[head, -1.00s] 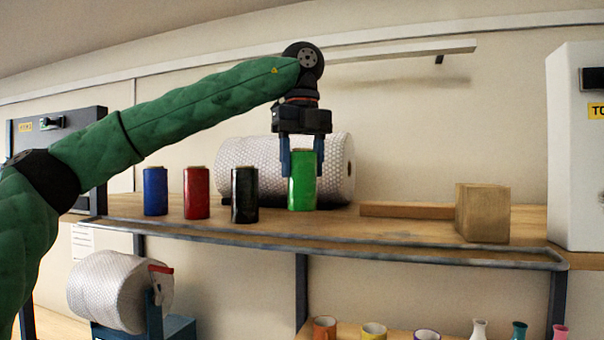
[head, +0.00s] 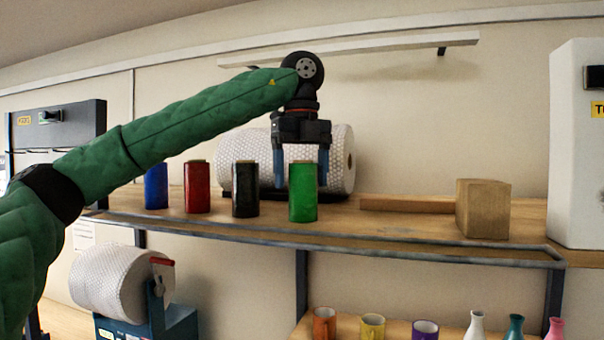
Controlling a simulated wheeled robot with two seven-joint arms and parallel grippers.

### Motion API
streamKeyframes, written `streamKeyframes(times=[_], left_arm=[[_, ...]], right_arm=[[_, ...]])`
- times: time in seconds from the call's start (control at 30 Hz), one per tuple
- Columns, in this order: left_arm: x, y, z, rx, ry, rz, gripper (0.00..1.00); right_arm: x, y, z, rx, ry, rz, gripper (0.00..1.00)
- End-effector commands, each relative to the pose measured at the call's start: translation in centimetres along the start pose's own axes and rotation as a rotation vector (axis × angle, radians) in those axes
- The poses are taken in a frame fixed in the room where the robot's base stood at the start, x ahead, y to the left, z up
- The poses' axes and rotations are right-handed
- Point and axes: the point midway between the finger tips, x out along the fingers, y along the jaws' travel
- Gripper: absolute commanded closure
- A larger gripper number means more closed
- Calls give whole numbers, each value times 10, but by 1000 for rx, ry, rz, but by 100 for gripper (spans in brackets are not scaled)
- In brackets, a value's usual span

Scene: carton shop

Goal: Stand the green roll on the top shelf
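The green roll (head: 303,194) stands upright on the top shelf (head: 400,228), at the right end of a row with the black roll (head: 245,191), the red roll (head: 197,189) and the blue roll (head: 156,187). My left gripper (head: 301,182) points down over the green roll. Its two blue fingers are spread wider than the roll, one on each side of its upper part, with a gap visible on the left. The gripper is open. My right gripper is not in view.
A large bubble-wrap roll (head: 342,165) lies behind the gripper. A wooden block (head: 483,210) and a flat bar (head: 407,204) are to the right. Several mugs and vases stand on the lower shelf. A white cabinet (head: 575,150) is at the far right.

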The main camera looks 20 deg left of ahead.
Motion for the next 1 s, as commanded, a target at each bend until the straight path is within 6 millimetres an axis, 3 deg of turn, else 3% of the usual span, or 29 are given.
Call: streamKeyframes(times=[0.43,1.0], left_arm=[[-9,0,0,-1,-2,0,26],[-64,0,0,-1,-2,-1,26]], right_arm=[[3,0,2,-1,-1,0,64],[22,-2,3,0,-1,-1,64]])
